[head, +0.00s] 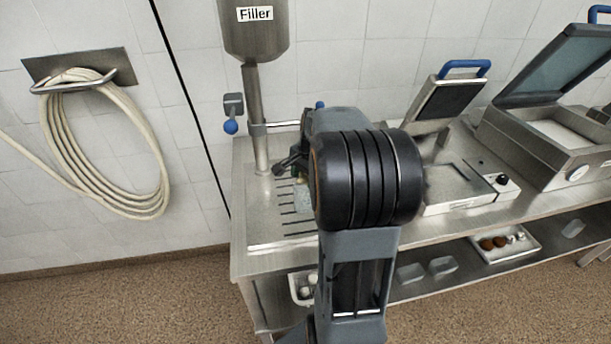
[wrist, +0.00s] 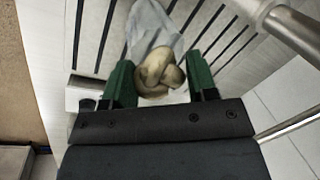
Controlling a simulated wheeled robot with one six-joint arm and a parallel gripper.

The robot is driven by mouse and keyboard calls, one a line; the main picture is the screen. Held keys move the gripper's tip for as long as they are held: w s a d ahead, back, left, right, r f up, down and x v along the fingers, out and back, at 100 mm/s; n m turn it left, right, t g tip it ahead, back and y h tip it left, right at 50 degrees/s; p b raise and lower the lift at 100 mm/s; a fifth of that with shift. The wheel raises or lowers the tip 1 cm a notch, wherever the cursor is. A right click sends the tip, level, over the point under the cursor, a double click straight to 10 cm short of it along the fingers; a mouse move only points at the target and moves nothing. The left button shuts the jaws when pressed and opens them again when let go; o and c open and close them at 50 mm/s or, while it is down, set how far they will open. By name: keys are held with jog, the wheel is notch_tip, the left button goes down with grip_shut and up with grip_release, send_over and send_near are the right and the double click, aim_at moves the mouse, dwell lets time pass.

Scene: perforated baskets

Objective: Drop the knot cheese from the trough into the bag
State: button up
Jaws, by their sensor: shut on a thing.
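In the wrist view the knot cheese (wrist: 160,72), a yellowish knotted lump, sits between the green fingers of my gripper (wrist: 158,68), which is shut on it. The pale, translucent bag (wrist: 150,28) lies just beyond and below the cheese over the slotted surface; I cannot tell whether the cheese touches it. In the head view my arm covers most of the gripper (head: 296,170), and part of the bag (head: 303,198) shows beside it on the bench. I cannot tell for certain which container is the trough.
The filler (head: 255,30) and its pipe stand at the bench's left end, above the slotted drain (head: 290,222). A blue-handled machine (head: 450,185) and a lidded one (head: 550,140) stand to the right. Below are a white bin (head: 297,290) and a tray of lumps (head: 500,257).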

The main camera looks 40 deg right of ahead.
jog(key=o, duration=1.3)
jog(key=shift+f, duration=0.1)
dwell(0.4)
jog(key=shift+w+a+p+v, duration=0.1)
jog(key=shift+w+p+v, duration=0.2)
jog(key=shift+p+v, duration=0.95)
jog(key=shift+w+a+p+v, duration=0.1)
jog(key=shift+w+p+v, duration=0.15)
jog(key=shift+p+v, duration=0.95)
jog(key=shift+w+p+v, duration=0.3)
jog(key=shift+p+v, duration=0.5)
jog(key=shift+v, duration=0.8)
